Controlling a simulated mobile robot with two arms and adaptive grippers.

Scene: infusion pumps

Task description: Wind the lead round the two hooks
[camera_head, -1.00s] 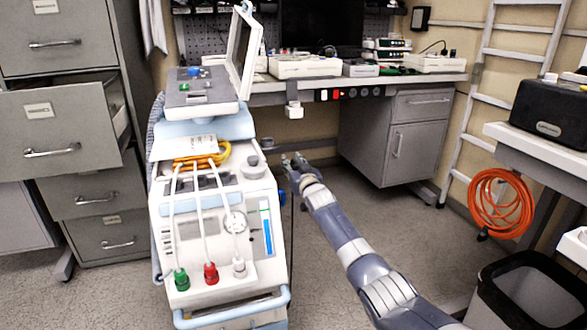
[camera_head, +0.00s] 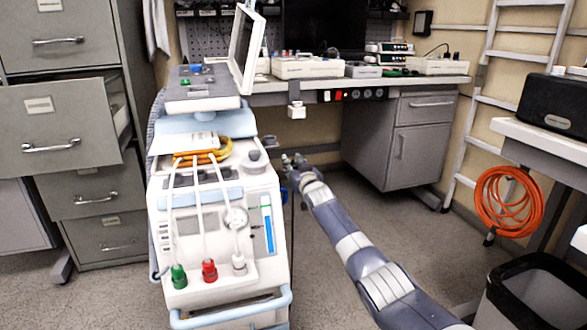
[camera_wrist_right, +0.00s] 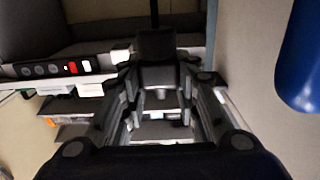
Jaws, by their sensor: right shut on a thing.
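My right gripper (camera_head: 290,160) is beside the right side of the white medical cart (camera_head: 165,235), below the bench edge. In the right wrist view its fingers (camera_wrist_right: 158,78) are closed on a black block-like piece (camera_wrist_right: 156,45). A dark strand (camera_wrist_right: 155,12) runs from that piece to the top edge; it looks like the lead. In the head view a thin dark line (camera_head: 292,215) hangs below the gripper. A blue part (camera_head: 283,194) shows at the cart's side, and a large blue shape (camera_wrist_right: 300,60) is at the right of the wrist view. I cannot make out two hooks. My left gripper is out of view.
The bench (camera_head: 330,87) with devices and a socket strip (camera_head: 350,95) stands behind. A white box (camera_head: 296,111) is at its edge. An open drawer (camera_head: 60,125) juts out at left. An orange coil (camera_head: 510,203) hangs at right above a bin (camera_head: 535,300). Floor right of my arm is clear.

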